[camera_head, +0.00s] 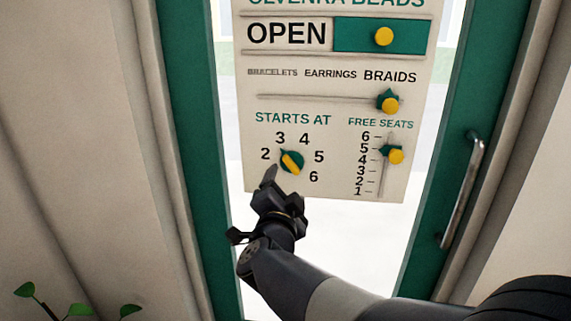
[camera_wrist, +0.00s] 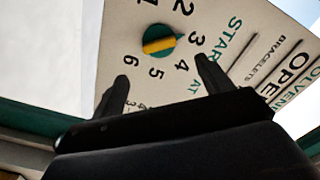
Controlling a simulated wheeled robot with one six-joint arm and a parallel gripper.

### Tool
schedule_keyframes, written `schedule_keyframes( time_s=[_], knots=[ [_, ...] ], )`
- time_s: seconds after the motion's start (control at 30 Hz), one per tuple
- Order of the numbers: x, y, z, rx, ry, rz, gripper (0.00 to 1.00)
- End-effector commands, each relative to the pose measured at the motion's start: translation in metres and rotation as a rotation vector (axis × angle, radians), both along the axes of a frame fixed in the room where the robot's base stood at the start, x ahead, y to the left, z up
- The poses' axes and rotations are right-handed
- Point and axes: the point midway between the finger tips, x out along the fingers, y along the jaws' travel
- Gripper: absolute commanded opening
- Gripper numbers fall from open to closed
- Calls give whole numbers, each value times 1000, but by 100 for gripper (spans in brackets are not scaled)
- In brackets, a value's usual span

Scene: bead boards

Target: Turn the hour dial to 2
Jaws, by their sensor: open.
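The hour dial (camera_head: 291,161) is a small green knob with a yellow bar, under the words STARTS AT on a cream board. In the head view its bar slants from upper left to lower right. The numeral 2 (camera_head: 265,153) is left of the dial, and 3 to 6 run around its top and right. My gripper (camera_head: 284,184) is open and empty, just below the dial in the picture. In the wrist view the dial (camera_wrist: 159,42) lies beyond and between the two open fingertips (camera_wrist: 162,72), apart from them.
The board (camera_head: 330,185) also bears an OPEN slider (camera_head: 384,36), a sideways slider (camera_head: 388,102) near BRAIDS and a FREE SEATS slider (camera_head: 396,156) near 5. It hangs on a green-framed glass door with a metal handle (camera_head: 462,190). A plant (camera_head: 75,310) is at lower left.

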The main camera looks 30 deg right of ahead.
Motion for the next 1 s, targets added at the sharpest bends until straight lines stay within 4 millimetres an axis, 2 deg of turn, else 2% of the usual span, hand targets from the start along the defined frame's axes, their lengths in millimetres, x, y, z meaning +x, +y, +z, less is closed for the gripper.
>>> schedule_keyframes(
  time_s=[0.3,0.5,0.93,1.0],
  knots=[
    [48,-33,-2,0,3,-2,75],
    [68,-47,-1,0,2,1,75],
    [76,-51,-1,-1,3,2,75],
    [76,-51,-1,-1,3,2,70]
  ],
)
